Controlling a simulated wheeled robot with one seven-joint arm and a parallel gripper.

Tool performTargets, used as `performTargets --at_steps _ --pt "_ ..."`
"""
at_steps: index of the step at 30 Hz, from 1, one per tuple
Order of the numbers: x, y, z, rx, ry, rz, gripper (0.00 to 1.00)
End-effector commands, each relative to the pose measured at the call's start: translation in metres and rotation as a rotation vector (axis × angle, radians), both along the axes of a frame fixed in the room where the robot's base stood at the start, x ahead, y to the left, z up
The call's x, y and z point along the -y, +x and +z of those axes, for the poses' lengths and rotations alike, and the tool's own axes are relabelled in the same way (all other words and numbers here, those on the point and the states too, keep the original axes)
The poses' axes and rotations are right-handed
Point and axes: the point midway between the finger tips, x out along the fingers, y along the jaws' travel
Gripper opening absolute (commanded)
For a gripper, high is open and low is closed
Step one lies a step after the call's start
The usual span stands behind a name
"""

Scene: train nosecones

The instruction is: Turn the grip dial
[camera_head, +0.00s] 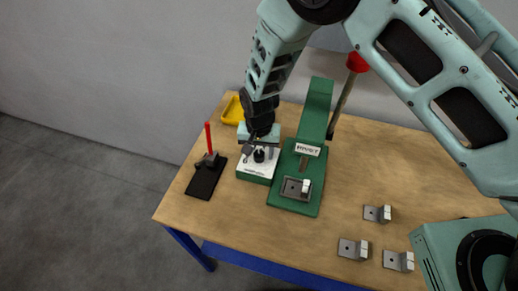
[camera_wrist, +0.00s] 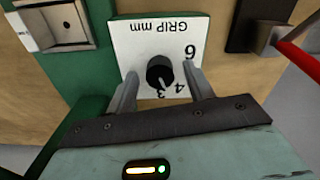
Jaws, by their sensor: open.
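The grip dial (camera_wrist: 159,74) is a black round knob with a pale pointer line on a white plate marked "GRIP mm" (camera_wrist: 157,38), with 3, 4 and 6 around it. The line points toward the space between 3 and 4. In the head view the white-topped green dial box (camera_head: 254,174) stands left of the green press. My gripper (camera_wrist: 160,85) is open, its two fingers on either side of the knob with a gap showing at each side. In the head view my gripper (camera_head: 259,150) is over the box and partly hides it.
The green press marked "RIVET" (camera_head: 310,150) stands close beside the box, with a red-knobbed lever (camera_head: 356,62). A black base with a red lever (camera_head: 208,140) is at left, a yellow tray (camera_head: 232,110) behind. Several metal brackets (camera_head: 353,249) lie at right front.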

Motion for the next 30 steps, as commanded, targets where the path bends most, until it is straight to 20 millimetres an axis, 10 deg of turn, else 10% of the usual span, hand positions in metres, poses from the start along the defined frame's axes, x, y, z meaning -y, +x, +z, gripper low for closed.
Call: performTargets --at_steps 5,11,30 --pt "-0.0001 0.0001 -0.0001 0.000 0.000 0.000 0.52" --pt "-0.0001 0.0001 0.0001 0.000 0.000 0.000 0.07" --pt "-0.0005 0.0010 -0.0028 0.002 0.002 0.217 0.08"
